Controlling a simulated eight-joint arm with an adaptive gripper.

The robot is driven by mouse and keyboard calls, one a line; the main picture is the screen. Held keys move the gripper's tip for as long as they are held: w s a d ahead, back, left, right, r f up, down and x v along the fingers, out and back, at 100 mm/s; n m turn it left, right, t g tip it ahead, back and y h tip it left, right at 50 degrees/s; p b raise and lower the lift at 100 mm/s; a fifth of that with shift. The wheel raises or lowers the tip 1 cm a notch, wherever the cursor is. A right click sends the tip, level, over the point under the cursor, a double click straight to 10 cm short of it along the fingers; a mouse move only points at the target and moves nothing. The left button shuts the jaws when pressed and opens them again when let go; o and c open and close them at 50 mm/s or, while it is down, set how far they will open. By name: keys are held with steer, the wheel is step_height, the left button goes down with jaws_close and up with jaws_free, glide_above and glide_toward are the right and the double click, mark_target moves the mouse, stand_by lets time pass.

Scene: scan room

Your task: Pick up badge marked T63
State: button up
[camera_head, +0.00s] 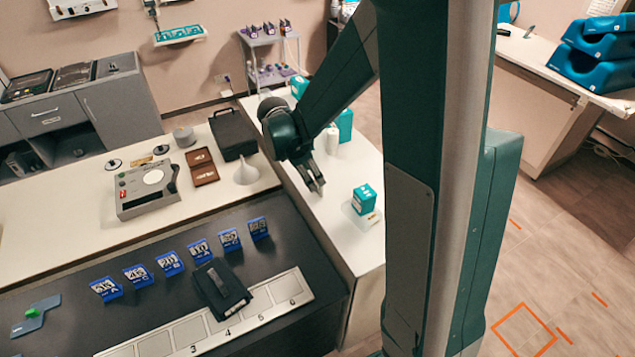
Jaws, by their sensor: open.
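Several blue badges with white labels stand in a slanting row on the dark counter (60,277). From left to right they include a first badge (106,289), a second badge (138,275), a third badge (170,263), a fourth badge (199,251), a fifth badge (230,240) and a rightmost badge (259,228). The print is too small to tell surely which one reads T63. My gripper (318,188) is open and empty above the white side counter, to the right of the row and apart from every badge.
A black device (222,289) lies partly over a numbered strip (262,309) in front of the badges. A teal box (364,198) stands right of my gripper. A white funnel (246,173), black case (233,134) and grey device (148,188) are behind. My column hides part of the right side.

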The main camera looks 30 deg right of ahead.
mark_target(319, 188)
steer(key=shift+w+d+f+n+p, duration=0.45)
steer(key=shift+w+f+n+p, duration=0.05)
steer(key=shift+w+f+n, duration=0.1)
steer(key=shift+s, duration=0.1)
steer(key=shift+x, duration=1.3)
steer(key=shift+x, duration=2.6)
steer(key=shift+s+d, duration=0.1)
steer(key=shift+c, duration=0.2)
steer(key=shift+r, duration=0.1)
steer(key=c, duration=0.8)
